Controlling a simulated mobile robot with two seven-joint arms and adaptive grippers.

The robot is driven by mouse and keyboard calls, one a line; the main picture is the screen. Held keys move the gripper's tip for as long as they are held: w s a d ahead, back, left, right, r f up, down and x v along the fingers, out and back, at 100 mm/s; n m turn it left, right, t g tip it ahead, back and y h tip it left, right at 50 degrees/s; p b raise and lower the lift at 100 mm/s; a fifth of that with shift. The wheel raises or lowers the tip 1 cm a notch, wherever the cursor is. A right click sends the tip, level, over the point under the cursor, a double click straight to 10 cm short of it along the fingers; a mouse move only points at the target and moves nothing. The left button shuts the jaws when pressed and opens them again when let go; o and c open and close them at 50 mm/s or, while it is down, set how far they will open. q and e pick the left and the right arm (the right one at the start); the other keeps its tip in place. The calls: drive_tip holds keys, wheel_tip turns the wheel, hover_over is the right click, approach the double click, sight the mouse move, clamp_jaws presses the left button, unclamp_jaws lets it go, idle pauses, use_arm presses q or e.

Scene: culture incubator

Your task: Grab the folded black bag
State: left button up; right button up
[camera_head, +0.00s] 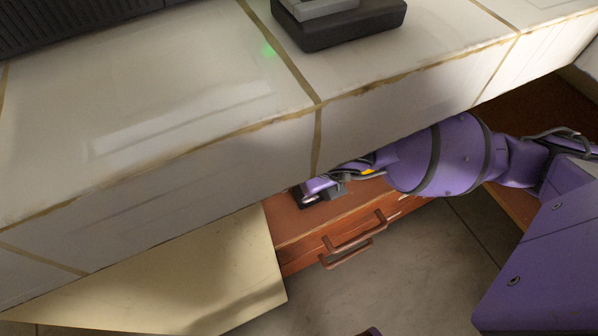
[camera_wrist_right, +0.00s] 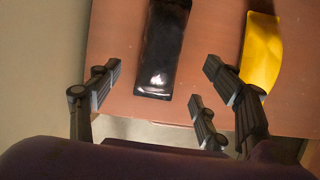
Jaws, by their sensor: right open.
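The folded black bag (camera_wrist_right: 163,48) is a glossy dark strip lying on a reddish-brown wooden surface (camera_wrist_right: 116,40) in the right wrist view. Its near end has a bright highlight, and its far end runs out of the picture. My right gripper (camera_wrist_right: 160,78) is open, with its fingers spread on either side of the bag's near end. I see no finger clearly touching it. In the head view my right gripper (camera_head: 318,192) reaches in over the wooden drawer unit (camera_head: 325,232), under the counter's edge. The bag cannot be told apart there. My left gripper is not in view.
A yellow object (camera_wrist_right: 262,52) lies right of the bag. The tiled counter (camera_head: 190,110) overhangs the drawer unit, with a dark device (camera_head: 345,25) on top. The drawer handle (camera_head: 352,248) sticks out in front. A pale panel (camera_head: 190,275) stands left; floor shows below.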

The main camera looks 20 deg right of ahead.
drive_tip(key=shift+w, duration=0.85)
drive_tip(key=b+x, duration=0.1)
drive_tip(key=x, duration=0.1)
drive_tip(key=b+x, duration=0.1)
drive_tip(key=x, duration=0.1)
drive_tip(key=shift+w+f+b, duration=0.3)
drive_tip(key=shift+w+b, duration=0.1)
drive_tip(key=shift+w+f, duration=0.1)
drive_tip(key=shift+f, duration=0.05)
drive_tip(key=shift+a, duration=0.1)
drive_tip(key=c, duration=1.1)
drive_tip(key=shift+c, duration=0.8)
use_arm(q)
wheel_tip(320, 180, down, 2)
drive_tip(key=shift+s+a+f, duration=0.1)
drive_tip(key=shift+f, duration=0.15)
use_arm(e)
drive_tip(key=shift+r, duration=0.2)
